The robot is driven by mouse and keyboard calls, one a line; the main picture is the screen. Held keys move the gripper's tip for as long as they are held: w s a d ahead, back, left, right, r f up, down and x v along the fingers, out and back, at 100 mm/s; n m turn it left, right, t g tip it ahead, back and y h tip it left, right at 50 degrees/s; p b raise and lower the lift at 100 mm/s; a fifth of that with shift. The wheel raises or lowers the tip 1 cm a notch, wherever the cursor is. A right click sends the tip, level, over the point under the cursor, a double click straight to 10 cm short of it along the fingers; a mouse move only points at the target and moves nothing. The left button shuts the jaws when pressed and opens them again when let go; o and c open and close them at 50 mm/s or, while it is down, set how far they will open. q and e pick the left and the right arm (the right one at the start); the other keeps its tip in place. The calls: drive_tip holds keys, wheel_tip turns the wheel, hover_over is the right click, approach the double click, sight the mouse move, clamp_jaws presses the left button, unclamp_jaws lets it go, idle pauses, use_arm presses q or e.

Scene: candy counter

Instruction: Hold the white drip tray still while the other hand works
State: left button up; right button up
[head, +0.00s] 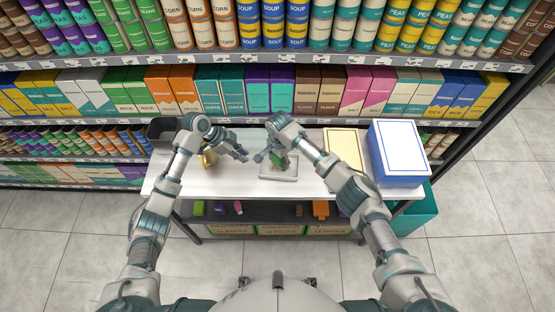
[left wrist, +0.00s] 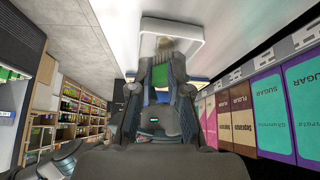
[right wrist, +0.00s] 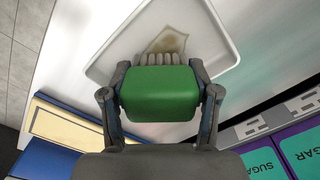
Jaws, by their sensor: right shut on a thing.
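The white drip tray (head: 279,175) lies on the white counter, and a brownish stain shows on its floor in the right wrist view (right wrist: 172,40). My right gripper (head: 275,157) is shut on a green block-shaped brush (right wrist: 160,92). Its pale bristles (right wrist: 160,58) point down at the stained tray floor. In the left wrist view, the tray (left wrist: 172,22) and green brush (left wrist: 162,96) show ahead. My left gripper (head: 242,153) looks open and empty, just left of the tray, with a small gap between them.
A golden item (head: 209,158) stands on the counter by my left wrist, partly hidden. A dark bin (head: 161,133) is at the back left. A blue-and-white box (head: 398,153) and a cream panel (head: 345,142) are on the right. Stocked shelves (head: 270,60) close off the back.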

sight(262, 176)
drive_tip(key=shift+d, duration=0.2)
use_arm(q)
drive_tip(key=s+d+f, duration=0.1)
drive_tip(key=d+f, duration=0.1)
drive_tip(key=s+d+f+m, duration=0.1)
drive_tip(key=d+f, duration=0.1)
drive_tip(key=f, duration=0.1)
drive_tip(key=s+d+f+m+g, duration=0.1)
drive_tip(key=d+f, duration=0.1)
drive_tip(key=f, duration=0.1)
drive_tip(key=shift+f, duration=0.15)
use_arm(e)
drive_tip(key=shift+s+a+r, duration=0.1)
drive_tip(key=shift+a, duration=0.15)
use_arm(q)
drive_tip(key=shift+s+d+f, duration=0.1)
drive_tip(key=shift+s+f, duration=0.05)
drive_tip(key=shift+f, duration=0.15)
drive_tip(key=shift+d+f, duration=0.15)
drive_tip(key=shift+f, duration=0.1)
use_arm(e)
drive_tip(key=shift+d, duration=0.1)
use_arm(q)
drive_tip(key=shift+d+f, duration=0.1)
drive_tip(key=shift+f, duration=0.05)
use_arm(e)
drive_tip(key=shift+d, duration=0.1)
use_arm(q)
drive_tip(key=shift+w, duration=0.2)
drive_tip(key=shift+c, duration=0.3)
